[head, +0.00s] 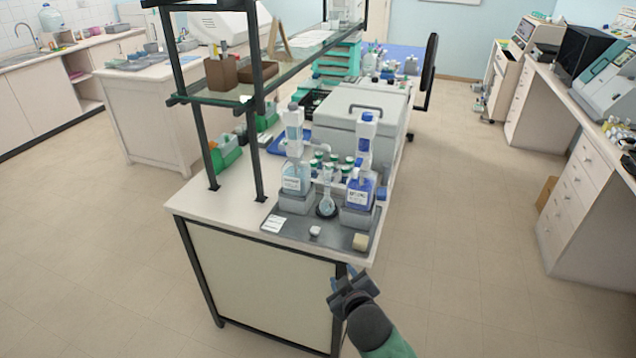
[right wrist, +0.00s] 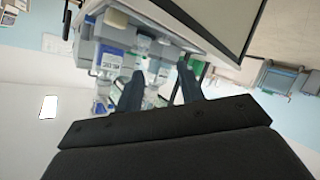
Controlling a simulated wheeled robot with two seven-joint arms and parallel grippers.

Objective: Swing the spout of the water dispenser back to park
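Two bottle-top dispensers stand on a grey tray (head: 272,232) at the front end of the bench. The left one holds pale, nearly clear liquid and looks like the water dispenser (head: 296,178); its label is too small to read. The right one is a blue-liquid dispenser (head: 361,190). A round flask (head: 327,205) stands between them. The spouts are too small to make out their direction. My right gripper (head: 346,273) is in front of the bench edge, apart from everything. In the right wrist view its fingers (right wrist: 160,86) are spread and empty. My left gripper is not in view.
A small beige block (head: 360,242) and a small white item (head: 315,231) lie at the tray's front. Green-capped bottles stand behind the dispensers. A shelf post (head: 256,150) rises on the left. A large grey box (head: 358,118) stands behind. The floor right of the bench is clear.

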